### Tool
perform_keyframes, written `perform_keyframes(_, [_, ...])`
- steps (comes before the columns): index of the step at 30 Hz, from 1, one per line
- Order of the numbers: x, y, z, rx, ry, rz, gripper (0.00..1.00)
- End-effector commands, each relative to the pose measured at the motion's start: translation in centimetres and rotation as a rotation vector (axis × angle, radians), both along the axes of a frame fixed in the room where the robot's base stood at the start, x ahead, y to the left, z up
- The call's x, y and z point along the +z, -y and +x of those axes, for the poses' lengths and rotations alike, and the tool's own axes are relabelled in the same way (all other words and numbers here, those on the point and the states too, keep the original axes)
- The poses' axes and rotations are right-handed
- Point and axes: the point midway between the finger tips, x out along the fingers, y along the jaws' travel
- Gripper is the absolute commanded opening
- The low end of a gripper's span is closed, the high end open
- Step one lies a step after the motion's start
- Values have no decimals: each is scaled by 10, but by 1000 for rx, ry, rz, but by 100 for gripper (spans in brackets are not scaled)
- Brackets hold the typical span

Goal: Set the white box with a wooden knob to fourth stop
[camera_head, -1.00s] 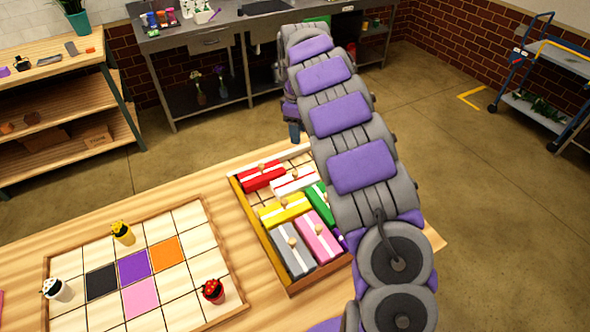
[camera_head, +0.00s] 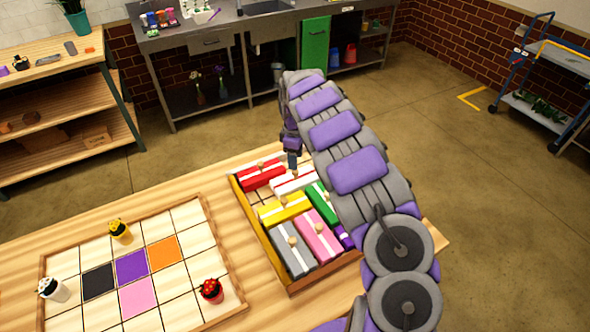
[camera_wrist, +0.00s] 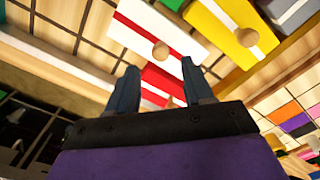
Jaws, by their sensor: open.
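The white box (camera_head: 284,187) has a red stripe and a round wooden knob. It lies in the wooden sliding-block tray (camera_head: 279,276), between the red box (camera_head: 255,181) and the yellow box (camera_head: 274,214). In the wrist view the white box (camera_wrist: 135,37) is at the top, its knob (camera_wrist: 160,50) lined up between my fingertips. My gripper (camera_head: 292,163) is open and empty over the far part of the tray. Its two fingers (camera_wrist: 160,72) are spread apart in the wrist view. The knob is hard to see behind the gripper in the head view.
Green (camera_head: 321,202), pink (camera_head: 318,238), grey (camera_head: 292,252) and purple (camera_head: 344,237) boxes fill much of the tray. Bare grid cells show left of the white box. A grid board (camera_head: 190,217) with several small flower pots lies to the left.

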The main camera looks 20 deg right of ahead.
Motion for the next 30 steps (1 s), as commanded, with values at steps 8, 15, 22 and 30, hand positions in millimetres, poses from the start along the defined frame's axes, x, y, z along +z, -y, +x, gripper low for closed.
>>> perform_keyframes(8, [-43, 0, 0, 0, 2, 0, 51])
perform_keyframes(15, [-54, 0, 0, 1, 2, -1, 51])
perform_keyframes(22, [-54, 0, 0, 0, 2, -1, 51])
perform_keyframes(30, [-54, 0, 0, 0, 2, -1, 26])
